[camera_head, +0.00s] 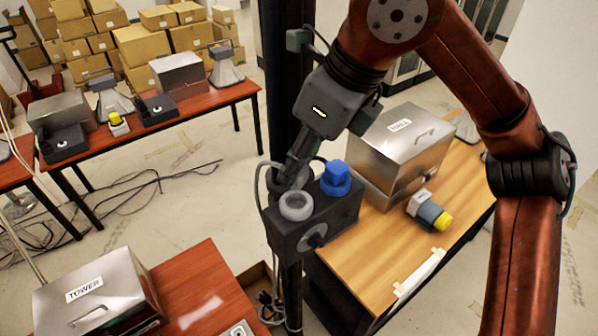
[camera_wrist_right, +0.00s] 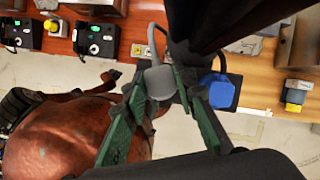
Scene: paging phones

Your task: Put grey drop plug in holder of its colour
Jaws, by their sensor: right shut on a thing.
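The grey drop plug (camera_head: 296,205) is a rounded grey piece at the left of the top of a dark box (camera_head: 318,227). A blue drop plug (camera_head: 335,179) stands beside it on the same box. My right gripper (camera_head: 287,180) is at the grey plug. In the right wrist view the grey plug (camera_wrist_right: 161,84) is between the green fingers (camera_wrist_right: 163,88), which are shut on it, and the blue plug (camera_wrist_right: 213,90) is just outside them. I cannot tell whether the grey plug is seated or slightly raised. My left gripper is not in view.
A steel case (camera_head: 402,150) and a grey-yellow device (camera_head: 430,211) stand on the wooden table (camera_head: 375,270) at right. A TOWER case (camera_head: 95,300) is at lower left. Another table (camera_head: 190,112) with phones stands behind. Grey cables hang beside the dark box.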

